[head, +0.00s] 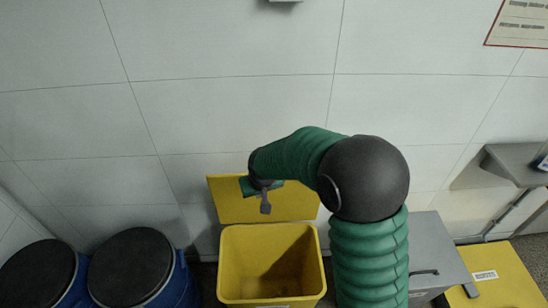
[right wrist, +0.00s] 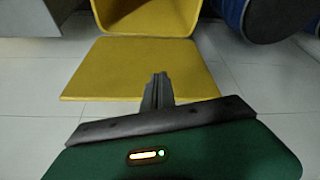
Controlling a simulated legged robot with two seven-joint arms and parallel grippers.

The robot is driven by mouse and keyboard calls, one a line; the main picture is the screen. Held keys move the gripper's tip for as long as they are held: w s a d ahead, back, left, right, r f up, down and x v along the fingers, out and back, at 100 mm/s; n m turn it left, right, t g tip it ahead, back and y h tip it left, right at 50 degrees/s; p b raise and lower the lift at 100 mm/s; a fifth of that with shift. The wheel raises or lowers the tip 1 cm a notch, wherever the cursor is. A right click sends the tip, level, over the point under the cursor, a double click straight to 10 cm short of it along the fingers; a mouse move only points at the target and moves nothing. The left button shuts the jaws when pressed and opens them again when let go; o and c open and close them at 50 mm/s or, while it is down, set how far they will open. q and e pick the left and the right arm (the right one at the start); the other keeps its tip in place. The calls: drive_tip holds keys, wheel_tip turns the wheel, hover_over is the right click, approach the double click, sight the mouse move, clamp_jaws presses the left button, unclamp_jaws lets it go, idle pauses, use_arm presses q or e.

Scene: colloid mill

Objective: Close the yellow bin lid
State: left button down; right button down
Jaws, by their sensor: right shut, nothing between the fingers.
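The yellow bin (head: 268,262) stands open against the white tiled wall, and its empty inside shows from above. Its yellow lid (head: 298,200) is raised behind the opening, standing up close to the wall. My right gripper (head: 265,208) is shut and empty in front of the lid, above the bin's back rim. In the right wrist view the shut fingers (right wrist: 158,80) point toward the lid (right wrist: 100,70), with the bin (right wrist: 150,18) beyond it. I cannot tell whether the fingertips touch the lid. The arm hides part of the lid. My left gripper is not in view.
Two blue drums with black tops (head: 130,268) stand left of the bin. Right of my arm are a grey box (head: 437,255) and a yellow surface with a white label (head: 503,275). A grey shelf (head: 512,165) is on the wall at right.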

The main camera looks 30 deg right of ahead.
drive_tip(key=w+d+m+t+h, duration=0.2)
drive_tip(key=w+d+m, duration=0.1)
drive_tip(key=w+d, duration=0.95)
wheel_tip(320, 180, down, 8)
drive_tip(key=d+p, duration=0.1)
drive_tip(key=shift+w+d, duration=0.2)
drive_tip(key=shift+w, duration=0.15)
drive_tip(key=shift+f, duration=0.2)
